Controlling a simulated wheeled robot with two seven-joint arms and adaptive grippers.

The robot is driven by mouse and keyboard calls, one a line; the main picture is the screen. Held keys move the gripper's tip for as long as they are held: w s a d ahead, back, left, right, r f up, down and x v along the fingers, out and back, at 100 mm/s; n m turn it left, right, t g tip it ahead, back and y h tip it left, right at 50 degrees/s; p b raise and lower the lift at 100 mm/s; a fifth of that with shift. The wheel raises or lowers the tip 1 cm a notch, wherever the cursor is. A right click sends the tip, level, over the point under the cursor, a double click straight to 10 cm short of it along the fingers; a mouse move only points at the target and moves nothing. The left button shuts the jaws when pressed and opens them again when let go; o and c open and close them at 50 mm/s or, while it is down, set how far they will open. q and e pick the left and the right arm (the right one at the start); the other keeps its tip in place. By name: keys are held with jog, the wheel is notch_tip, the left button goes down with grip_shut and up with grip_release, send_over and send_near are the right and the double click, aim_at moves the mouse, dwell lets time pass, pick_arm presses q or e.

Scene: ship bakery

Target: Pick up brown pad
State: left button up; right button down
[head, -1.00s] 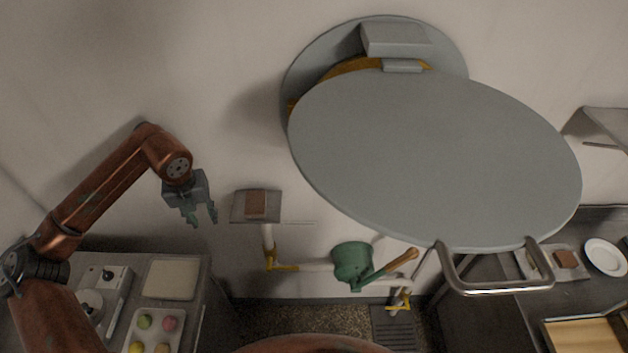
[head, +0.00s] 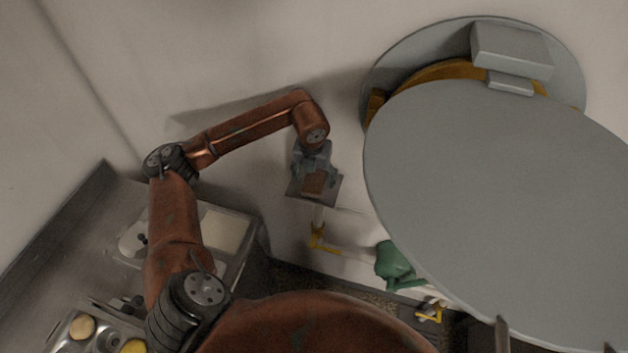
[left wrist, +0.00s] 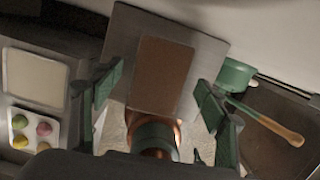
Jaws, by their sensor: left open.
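The brown pad (head: 314,183) lies on a small grey square plate (head: 331,194) fixed on a pipe by the wall. In the left wrist view the pad (left wrist: 162,76) is a flat brown rectangle on the plate (left wrist: 122,47), between and beyond my open fingers. My left gripper (head: 314,176) is open and empty above the plate, its fingers hiding part of the pad in the head view. In the left wrist view its green fingers (left wrist: 152,105) stand on either side of the pad, apart from it as far as I can tell. My right gripper is out of view.
A large round grey door (head: 480,190) swings out at the right, close to the plate. A green pot (head: 392,262) is below right of the plate. A counter at left carries a pale square board (head: 222,232). A tray with coloured round pieces (left wrist: 33,129) shows at left.

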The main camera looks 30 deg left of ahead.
pick_arm(q)
jog(key=shift+f, duration=0.25)
jog(key=shift+c, duration=0.4)
jog(key=c, duration=0.9)
jog(key=shift+c, duration=0.2)
